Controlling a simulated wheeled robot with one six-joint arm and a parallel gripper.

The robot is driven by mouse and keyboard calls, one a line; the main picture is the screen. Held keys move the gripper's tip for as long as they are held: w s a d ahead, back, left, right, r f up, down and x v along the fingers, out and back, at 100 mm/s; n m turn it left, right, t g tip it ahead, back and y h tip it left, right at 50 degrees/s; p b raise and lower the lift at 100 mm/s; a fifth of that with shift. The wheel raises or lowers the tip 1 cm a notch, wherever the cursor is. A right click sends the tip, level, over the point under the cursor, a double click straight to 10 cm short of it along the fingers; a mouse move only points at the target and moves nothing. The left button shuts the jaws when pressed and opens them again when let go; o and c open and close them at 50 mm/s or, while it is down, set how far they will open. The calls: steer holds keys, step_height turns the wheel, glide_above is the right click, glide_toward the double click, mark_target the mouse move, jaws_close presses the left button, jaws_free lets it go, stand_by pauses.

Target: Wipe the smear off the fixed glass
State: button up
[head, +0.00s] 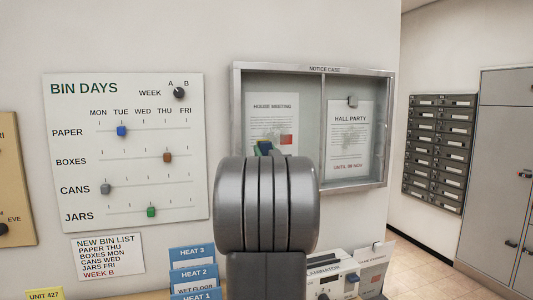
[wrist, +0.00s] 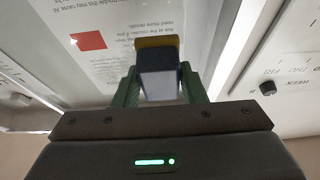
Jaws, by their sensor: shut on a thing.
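The notice case (head: 236,120) hangs on the wall with two glass panes. The left pane covers a House Meeting sheet (head: 262,110), which also shows upside down in the wrist view (wrist: 120,25). The right pane covers a Hall Party sheet (head: 340,120), with a faint grey blotch (head: 354,141) over it and a small grey knob (head: 352,101) above. My gripper (wrist: 160,90) is shut on a dark-and-pale block (wrist: 158,62) with a yellow edge. It holds the block in front of the left pane; contact cannot be told. My arm hides the lower left pane.
A Bin Days board (head: 125,150) with sliders and a knob is on the wall to the left. Leaflets (head: 194,275) and a white device (head: 325,268) stand below the case. Mailboxes (head: 438,150) are at the right.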

steer(key=shift+w+a, duration=0.2)
steer(key=shift+w, duration=0.35)
